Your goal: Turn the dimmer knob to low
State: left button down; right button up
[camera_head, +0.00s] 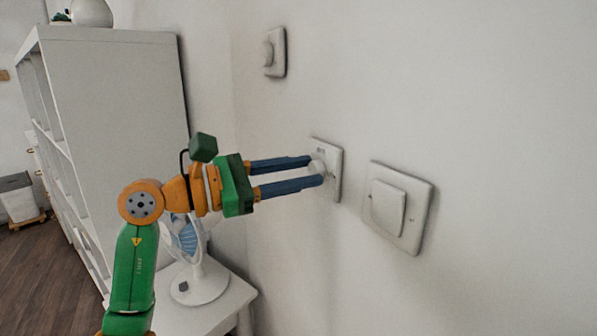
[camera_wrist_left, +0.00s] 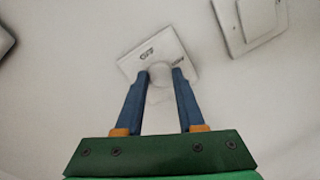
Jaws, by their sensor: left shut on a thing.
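The dimmer is a white wall plate (camera_head: 336,169) with a round white knob (camera_head: 317,167), in the middle of the head view. My left gripper (camera_head: 316,171) reaches it from the left, with its two blue fingers on either side of the knob and shut on it. In the left wrist view the plate (camera_wrist_left: 172,50) looks tilted and carries small dark markings. The knob (camera_wrist_left: 160,72) shows between the fingertips (camera_wrist_left: 160,73). I cannot read the markings or tell the knob's exact setting. My right gripper is not in view.
A wide white rocker switch (camera_head: 389,207) is on the wall just right of the dimmer. Another plate with a round knob (camera_head: 270,54) is higher up. A white fan (camera_head: 199,280) stands on a white table (camera_head: 228,306) below my arm. A white shelf (camera_head: 115,100) stands at left.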

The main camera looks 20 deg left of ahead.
pick_arm(q)
jog(key=n, duration=0.4)
jog(key=shift+f, duration=0.1)
jog(key=n+p, duration=0.1)
jog(key=n, duration=0.4)
jog(key=shift+t, duration=0.4)
jog(key=n+p, duration=0.2)
jog(key=n, duration=0.2)
jog(key=n+p, duration=0.2)
jog(key=n, duration=0.1)
jog(key=shift+t, duration=0.3)
jog(key=n+p, duration=0.4)
jog(key=p, duration=0.1)
jog(key=n+y+p, duration=0.1)
jog(key=n+p, duration=0.3)
jog(key=p, duration=0.2)
jog(key=n+y+p, duration=0.1)
jog(key=n+p, duration=0.4)
jog(key=p, duration=0.1)
jog(key=shift+s+d+r+t, duration=0.1)
jog(key=shift+r+t, duration=0.15)
jog(key=shift+t, duration=0.15)
jog(key=shift+f+n, duration=0.1)
jog(key=shift+n, duration=0.4)
jog(key=shift+f+n+p, duration=0.15)
jog(key=shift+n+p, duration=0.3)
jog(key=shift+n, duration=0.45)
jog(key=shift+n+y, duration=0.3)
jog(key=shift+n, duration=1.9)
